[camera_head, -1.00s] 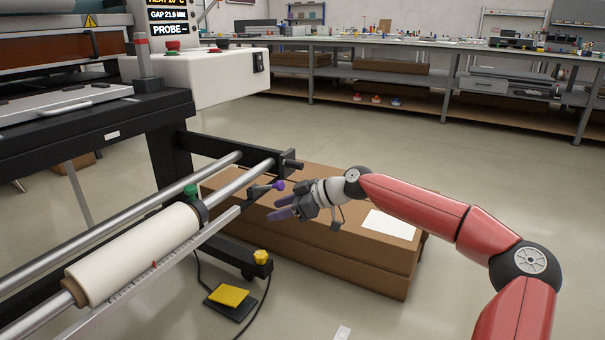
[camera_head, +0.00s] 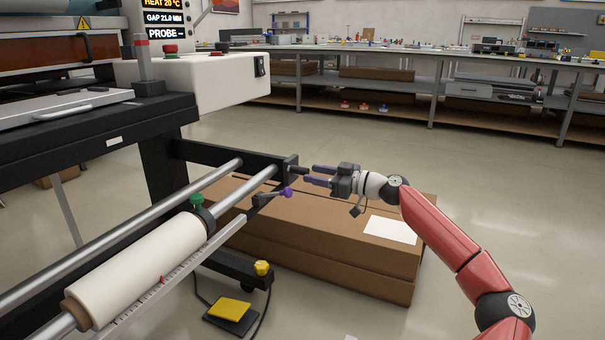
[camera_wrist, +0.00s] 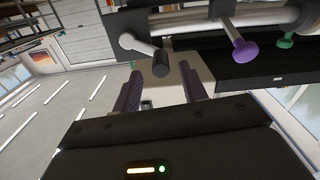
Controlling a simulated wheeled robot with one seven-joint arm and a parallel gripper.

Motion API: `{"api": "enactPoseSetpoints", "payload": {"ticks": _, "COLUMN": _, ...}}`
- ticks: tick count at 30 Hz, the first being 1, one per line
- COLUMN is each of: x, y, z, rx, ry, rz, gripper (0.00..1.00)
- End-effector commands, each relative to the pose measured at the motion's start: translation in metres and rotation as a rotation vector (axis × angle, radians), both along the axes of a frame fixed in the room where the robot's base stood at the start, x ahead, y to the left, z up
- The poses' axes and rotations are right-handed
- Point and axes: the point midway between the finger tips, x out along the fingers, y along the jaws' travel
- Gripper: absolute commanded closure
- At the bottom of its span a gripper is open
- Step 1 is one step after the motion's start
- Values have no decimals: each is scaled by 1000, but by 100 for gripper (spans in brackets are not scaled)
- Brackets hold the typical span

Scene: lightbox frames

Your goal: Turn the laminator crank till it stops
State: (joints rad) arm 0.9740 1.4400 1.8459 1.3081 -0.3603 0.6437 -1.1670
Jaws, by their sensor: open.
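The laminator crank (camera_wrist: 140,46) shows in the wrist view as a grey arm with a dark cylindrical grip (camera_wrist: 160,65). In the head view the dark grip (camera_head: 298,170) sticks out at the right end of the frame. My gripper (camera_head: 308,174) is open, its two purple fingers pointing left at the grip. In the wrist view the grip lies just ahead of my gripper (camera_wrist: 160,70), between the lines of the two fingers. I cannot tell whether they touch it. A lever with a purple knob (camera_head: 287,192) is just below and left of the fingertips.
The laminator (camera_head: 190,83) is at left, with a white roll (camera_head: 135,268) on a rail and a green knob (camera_head: 196,201). Cardboard boxes (camera_head: 300,230) lie below my gripper. A yellow pedal (camera_head: 229,309) is on the floor. The floor at right is clear.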

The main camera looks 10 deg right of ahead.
Motion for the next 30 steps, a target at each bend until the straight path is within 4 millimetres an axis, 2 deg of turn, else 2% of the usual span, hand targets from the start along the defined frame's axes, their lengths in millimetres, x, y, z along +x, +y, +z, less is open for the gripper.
{"api": "enactPoseSetpoints", "payload": {"ticks": 3, "x": 11, "y": 17, "z": 0, "rx": -1, "ry": 1, "rz": 1, "gripper": 57}}
{"api": "enactPoseSetpoints", "payload": {"ticks": 7, "x": 19, "y": 27, "z": 0, "rx": 0, "ry": 1, "rz": 0, "gripper": 57}}
{"api": "enactPoseSetpoints", "payload": {"ticks": 18, "x": 23, "y": 31, "z": 0, "rx": -1, "ry": 1, "rz": -1, "gripper": 59}}
{"api": "enactPoseSetpoints", "payload": {"ticks": 27, "x": 23, "y": 31, "z": 0, "rx": -1, "ry": 1, "rz": -1, "gripper": 98}}
{"api": "enactPoseSetpoints", "payload": {"ticks": 30, "x": 23, "y": 31, "z": 0, "rx": 0, "ry": 1, "rz": -1, "gripper": 100}}
